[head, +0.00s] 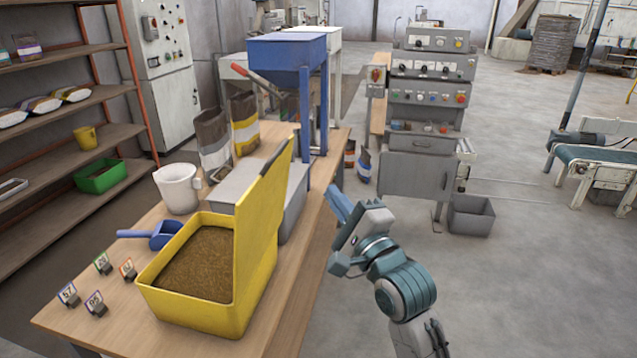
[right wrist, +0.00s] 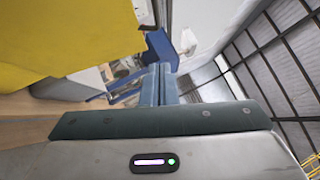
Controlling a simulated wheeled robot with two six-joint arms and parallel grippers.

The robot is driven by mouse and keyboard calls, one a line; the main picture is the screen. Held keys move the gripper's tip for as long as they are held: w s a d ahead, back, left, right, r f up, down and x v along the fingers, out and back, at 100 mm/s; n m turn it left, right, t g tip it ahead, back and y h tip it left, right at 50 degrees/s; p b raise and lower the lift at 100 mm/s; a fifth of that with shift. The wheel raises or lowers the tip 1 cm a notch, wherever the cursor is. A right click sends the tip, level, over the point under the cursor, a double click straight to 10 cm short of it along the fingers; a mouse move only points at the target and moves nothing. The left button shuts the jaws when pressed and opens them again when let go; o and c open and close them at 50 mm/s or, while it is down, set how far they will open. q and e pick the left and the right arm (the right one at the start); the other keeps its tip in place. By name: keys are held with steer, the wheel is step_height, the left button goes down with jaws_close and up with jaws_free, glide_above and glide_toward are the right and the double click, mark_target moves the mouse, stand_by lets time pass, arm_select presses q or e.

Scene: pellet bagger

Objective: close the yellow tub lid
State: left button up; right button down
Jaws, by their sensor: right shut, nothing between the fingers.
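The yellow tub (head: 190,298) stands on the wooden table, filled with brown pellets (head: 203,262). Its yellow lid (head: 262,225) is open, standing up steeply along the tub's right side. My right gripper (head: 340,205) is shut and empty, to the right of the lid and apart from it, beyond the table's right edge. In the right wrist view, the shut fingers (right wrist: 159,84) point ahead, and a large yellow surface (right wrist: 65,40), which looks like the lid, fills the upper left. My left gripper is not in view.
A blue scoop (head: 155,234), a white jug (head: 178,188) and several number cards (head: 97,303) are left of the tub. A grey box (head: 285,200) and the blue hopper (head: 288,55) stand behind the lid. Open floor lies right of the table.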

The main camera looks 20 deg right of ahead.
steer(key=a+p+x, duration=0.2)
steer(key=p+x, duration=0.2)
steer(key=x, duration=0.7)
steer(key=shift+a+r, duration=0.35)
steer(key=shift+w, duration=0.15)
